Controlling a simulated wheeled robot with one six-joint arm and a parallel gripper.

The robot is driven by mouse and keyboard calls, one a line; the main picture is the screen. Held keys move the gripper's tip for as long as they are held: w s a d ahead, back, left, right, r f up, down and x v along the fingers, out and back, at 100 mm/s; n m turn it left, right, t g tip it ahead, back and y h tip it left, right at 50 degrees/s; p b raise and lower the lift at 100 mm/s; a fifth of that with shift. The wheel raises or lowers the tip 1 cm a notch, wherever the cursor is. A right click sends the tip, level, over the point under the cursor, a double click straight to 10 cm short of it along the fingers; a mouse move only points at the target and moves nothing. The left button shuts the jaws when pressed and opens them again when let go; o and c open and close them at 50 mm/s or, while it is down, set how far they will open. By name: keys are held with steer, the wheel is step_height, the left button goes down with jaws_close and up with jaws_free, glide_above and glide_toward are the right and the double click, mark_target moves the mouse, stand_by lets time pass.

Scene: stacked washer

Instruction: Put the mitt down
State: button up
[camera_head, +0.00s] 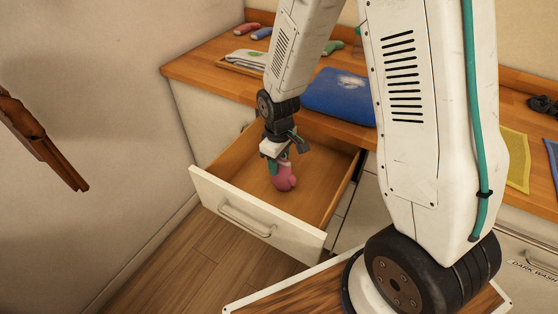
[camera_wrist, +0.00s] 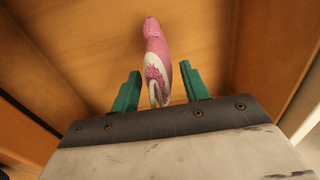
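The pink mitt (camera_head: 284,178) is in the open drawer, just below my gripper (camera_head: 278,163). In the wrist view the mitt (camera_wrist: 157,58) is pink with a white patterned part, and its near end lies between my two green fingers (camera_wrist: 160,92). The fingers are spread, with a visible gap on each side of the mitt. My gripper points down into the drawer (camera_head: 223,165), which has a wooden inside and a white front with a metal handle. The mitt appears to rest on the drawer floor, but the exact contact is hard to tell.
The wooden counter (camera_head: 195,72) above the drawer holds a folded blue towel (camera_head: 338,98), a tray with a light cloth (camera_head: 245,60) and several small coloured items at the back. A yellow cloth (camera_head: 515,160) lies at the right. Drawer floor around the mitt is bare.

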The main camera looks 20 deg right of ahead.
step_height(320, 180, up, 11)
steer(key=s+d+r+m, duration=0.3)
steer(key=s+r+m, duration=0.1)
steer(key=s+r, duration=0.85)
steer(key=s+r+m+t, duration=0.1)
steer(key=s+r, duration=0.4)
steer(key=s, duration=0.6)
steer(key=shift+d+r+m, duration=0.2)
steer(key=shift+d+m, duration=0.2)
steer(key=shift+m, duration=0.5)
